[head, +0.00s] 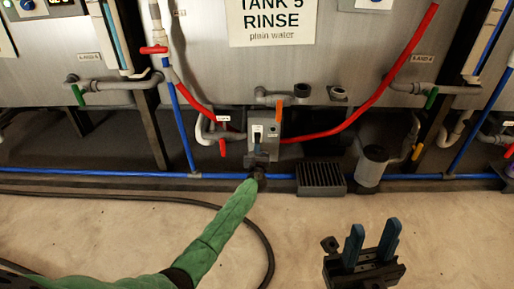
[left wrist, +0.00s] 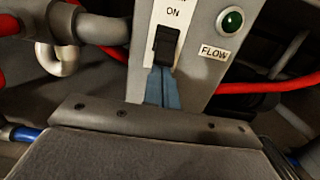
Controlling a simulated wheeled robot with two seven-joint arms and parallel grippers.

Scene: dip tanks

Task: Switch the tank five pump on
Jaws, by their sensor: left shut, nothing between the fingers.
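The grey pump box (head: 272,130) stands low under the sign reading TANK 5 RINSE (head: 272,18). In the left wrist view its face carries a black switch (left wrist: 166,45) below the word ON, with a round green lamp (left wrist: 230,20) and a FLOW label to the right. I cannot tell whether the lamp is lit. My left gripper (head: 258,153) is at the box front; its blue fingers (left wrist: 161,74) are together and empty, tips right at the switch's lower end. Contact is hard to tell. My right gripper (head: 376,228) is open and empty above the floor.
Red hoses (head: 370,103) run to both sides of the box. A blue pipe (head: 100,173) runs along the floor edge. A black drain grate (head: 321,178) and a grey canister (head: 371,166) stand to the right. A dark hose (head: 262,235) curves across the clear floor.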

